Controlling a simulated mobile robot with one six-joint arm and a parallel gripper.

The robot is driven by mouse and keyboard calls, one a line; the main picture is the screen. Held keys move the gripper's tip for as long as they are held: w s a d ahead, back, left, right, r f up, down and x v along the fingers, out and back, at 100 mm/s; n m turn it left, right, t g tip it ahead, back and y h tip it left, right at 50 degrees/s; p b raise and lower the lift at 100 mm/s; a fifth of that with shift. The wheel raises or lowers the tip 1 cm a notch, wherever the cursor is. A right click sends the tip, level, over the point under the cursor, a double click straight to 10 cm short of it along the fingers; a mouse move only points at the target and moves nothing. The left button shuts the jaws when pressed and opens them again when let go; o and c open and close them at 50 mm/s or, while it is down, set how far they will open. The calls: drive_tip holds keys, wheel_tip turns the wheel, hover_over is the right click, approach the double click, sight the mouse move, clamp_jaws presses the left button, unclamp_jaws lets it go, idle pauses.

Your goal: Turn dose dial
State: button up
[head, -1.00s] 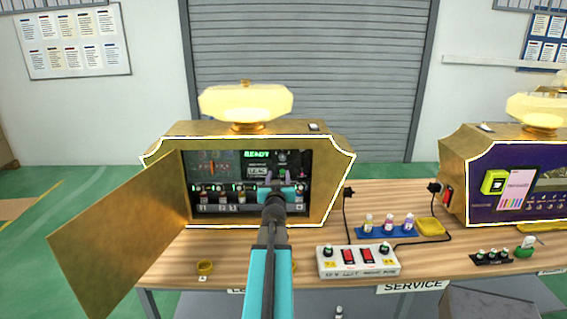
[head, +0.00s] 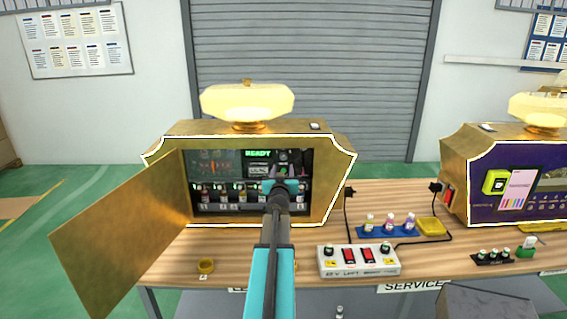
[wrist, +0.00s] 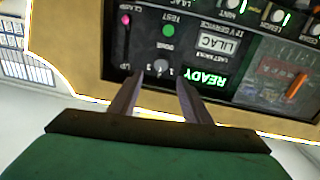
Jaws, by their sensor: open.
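The dose dial (wrist: 162,66) is a small grey round knob with a pale pointer, labelled DOSE with numerals around it. It sits on the dark panel (wrist: 130,50) inside the open gold machine (head: 329,190). In the wrist view the panel appears upside down. My gripper (wrist: 160,78) is open, its two dark fingers pointing at the panel with the dial between and just beyond their tips. I cannot tell whether either finger touches it. In the head view my gripper (head: 281,173) is inside the door opening, and the dial is too small to make out.
A green READY display (wrist: 206,78), a LILAC plate (wrist: 212,43), a green TEST button (wrist: 168,30) and a pink CLAMP knob (wrist: 125,19) surround the dial. The open door (head: 120,225) swings out left. A switch box (head: 358,260) stands front right.

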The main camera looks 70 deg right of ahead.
sight(284, 157)
drive_tip(key=shift+x, duration=4.55)
drive_tip(key=c, duration=1.1)
drive_tip(key=shift+o, duration=0.2)
drive_tip(key=shift+a+f, duration=0.1)
drive_tip(key=shift+a, duration=0.2)
drive_tip(key=shift+d+r, duration=0.2)
drive_tip(key=shift+r, duration=0.1)
